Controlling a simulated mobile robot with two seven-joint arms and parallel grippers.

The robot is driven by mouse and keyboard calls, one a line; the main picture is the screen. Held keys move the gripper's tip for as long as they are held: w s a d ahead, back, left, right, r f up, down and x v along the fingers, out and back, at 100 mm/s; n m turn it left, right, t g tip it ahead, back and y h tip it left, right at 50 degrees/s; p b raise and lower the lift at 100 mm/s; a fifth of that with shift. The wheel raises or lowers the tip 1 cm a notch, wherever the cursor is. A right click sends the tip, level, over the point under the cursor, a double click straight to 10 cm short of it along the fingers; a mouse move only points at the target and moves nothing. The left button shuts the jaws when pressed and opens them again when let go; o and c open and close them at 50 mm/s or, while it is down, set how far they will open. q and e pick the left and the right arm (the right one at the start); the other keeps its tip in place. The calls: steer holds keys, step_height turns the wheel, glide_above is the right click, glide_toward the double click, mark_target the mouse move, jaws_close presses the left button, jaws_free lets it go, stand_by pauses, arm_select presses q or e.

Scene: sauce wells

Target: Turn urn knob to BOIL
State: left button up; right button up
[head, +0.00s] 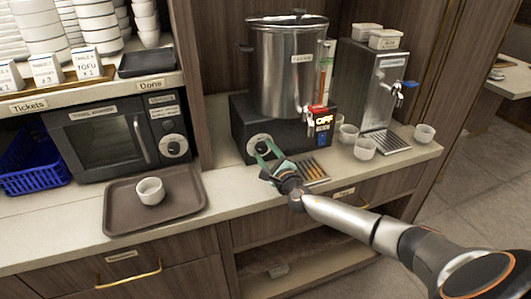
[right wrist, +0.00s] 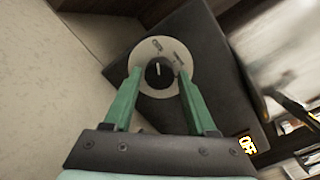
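The urn (head: 288,70) is a tall steel cylinder on a black base (head: 238,118) in the head view. The urn knob is black with a light pointer mark on a pale round dial; it shows in the right wrist view (right wrist: 158,73). The dial's lettering is too small to read surely. My right gripper (head: 265,149) is at the front of the base, in front of the dial. In the right wrist view its two green fingers (right wrist: 157,76) are open on either side of the knob, with small gaps showing. My left gripper is not in view.
A microwave (head: 110,138) and a brown tray (head: 180,205) with a cup (head: 150,190) are on the left.

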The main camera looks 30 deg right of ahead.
jaws_close()
